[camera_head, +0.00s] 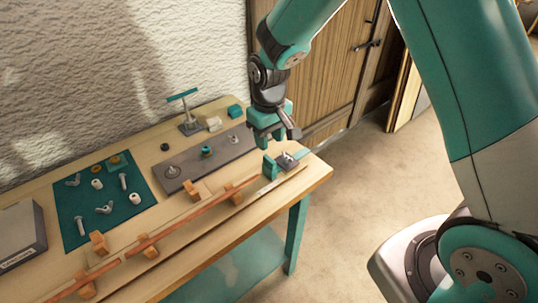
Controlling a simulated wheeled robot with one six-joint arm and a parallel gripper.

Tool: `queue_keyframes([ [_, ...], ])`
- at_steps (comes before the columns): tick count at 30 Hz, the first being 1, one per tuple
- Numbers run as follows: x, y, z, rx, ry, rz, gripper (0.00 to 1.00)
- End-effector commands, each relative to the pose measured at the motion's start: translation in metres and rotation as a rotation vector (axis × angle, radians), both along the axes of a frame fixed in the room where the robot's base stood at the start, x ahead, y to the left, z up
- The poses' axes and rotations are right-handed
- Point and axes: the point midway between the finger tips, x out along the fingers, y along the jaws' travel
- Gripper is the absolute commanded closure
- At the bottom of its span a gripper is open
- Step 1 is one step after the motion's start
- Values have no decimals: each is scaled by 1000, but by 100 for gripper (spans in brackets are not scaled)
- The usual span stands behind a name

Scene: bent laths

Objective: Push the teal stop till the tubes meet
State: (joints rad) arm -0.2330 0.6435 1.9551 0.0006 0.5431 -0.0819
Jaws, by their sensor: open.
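The teal stop (269,167) stands upright at the right end of the bench, by a small metal fitting on a teal strip (288,160). A long reddish-brown tube (195,213) lies across wooden blocks, its right end close to the stop; I cannot tell whether they touch. A shorter tube (98,272) lies in line with it at lower left, with a small gap between their facing ends. My gripper (272,137) points down above and slightly behind the stop. Its jaws are apart, with nothing seen between them.
Wooden blocks (99,243) stand along the tubes. A thin strip (225,225) runs near the bench's front edge. Behind lie a grey plate (213,158) with fittings, a teal mat (100,203) with hardware, a grey box (20,235) and a teal-topped stand (189,120).

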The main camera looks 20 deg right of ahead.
Motion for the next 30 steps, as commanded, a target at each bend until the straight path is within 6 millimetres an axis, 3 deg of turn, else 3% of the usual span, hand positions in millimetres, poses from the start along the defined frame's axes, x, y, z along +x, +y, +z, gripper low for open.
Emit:
queue_keyframes([
  [6,-1,0,-44,0,4,0,60],
  [10,-1,-1,-61,0,3,0,60],
  [23,0,0,-72,1,0,-1,60],
  [28,0,0,-72,0,0,0,96],
  [30,0,0,-72,1,0,0,100],
])
